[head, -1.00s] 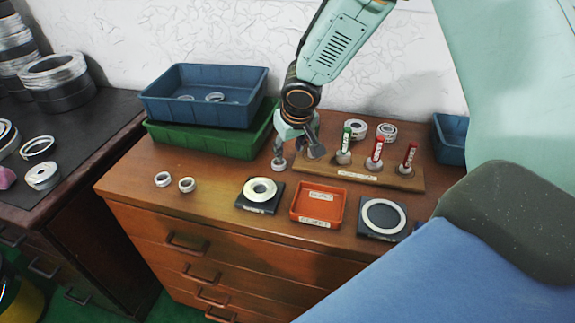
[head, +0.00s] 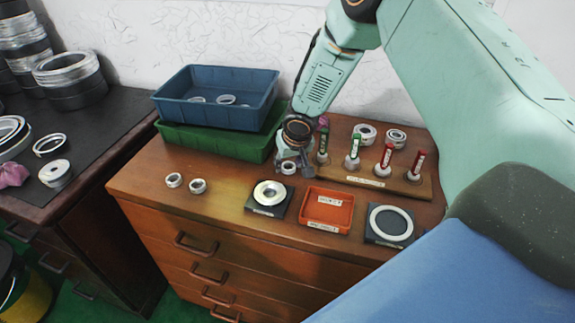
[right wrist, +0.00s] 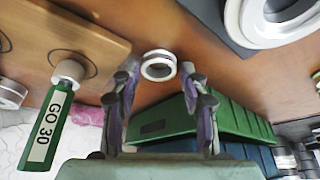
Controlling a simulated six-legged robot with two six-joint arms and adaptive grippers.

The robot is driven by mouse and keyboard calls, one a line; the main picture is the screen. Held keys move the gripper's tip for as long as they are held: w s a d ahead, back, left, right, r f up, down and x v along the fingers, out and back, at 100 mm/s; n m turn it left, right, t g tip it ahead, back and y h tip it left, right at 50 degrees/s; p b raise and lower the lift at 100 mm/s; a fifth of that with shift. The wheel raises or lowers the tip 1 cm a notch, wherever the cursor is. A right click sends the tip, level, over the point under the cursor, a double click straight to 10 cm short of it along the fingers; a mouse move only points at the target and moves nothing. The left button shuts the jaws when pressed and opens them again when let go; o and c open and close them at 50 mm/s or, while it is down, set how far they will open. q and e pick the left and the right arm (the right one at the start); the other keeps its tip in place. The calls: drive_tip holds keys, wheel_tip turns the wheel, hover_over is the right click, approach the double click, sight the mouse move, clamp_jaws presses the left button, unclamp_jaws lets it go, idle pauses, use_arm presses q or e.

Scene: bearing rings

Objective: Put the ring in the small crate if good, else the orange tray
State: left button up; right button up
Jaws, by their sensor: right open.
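A small silver ring (head: 288,169) lies on the wooden bench top, left of the gauge board. It also shows in the right wrist view (right wrist: 158,66), in line with the gap between the fingers. My right gripper (head: 290,163) is open, low over the bench at this ring; the fingers (right wrist: 160,85) stand apart on both sides without visible contact. The orange tray (head: 327,212) sits near the bench front, empty apart from labels. A blue crate (head: 212,115) is stacked on a green crate (head: 208,143) at the back left. My left gripper is not in view.
A wooden board (head: 400,185) holds several upright gauges, including a green "GO 30" gauge (right wrist: 47,125). Dark plates with rings (head: 270,193) (head: 390,224) flank the orange tray. Two small rings (head: 174,181) (head: 197,186) lie at left.

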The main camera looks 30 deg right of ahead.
drive_tip(key=shift+d+f, duration=0.15)
drive_tip(key=shift+f, duration=0.1)
drive_tip(key=shift+r, duration=0.1)
drive_tip(key=shift+c, duration=0.8)
drive_tip(key=c, duration=0.8)
drive_tip(key=shift+o, duration=0.2)
drive_tip(key=shift+r, duration=0.3)
wheel_tip(320, 180, up, 9)
drive_tip(key=shift+f+p, duration=0.2)
drive_tip(key=shift+p, duration=0.8)
clamp_jaws()
drive_tip(key=shift+r, duration=0.35)
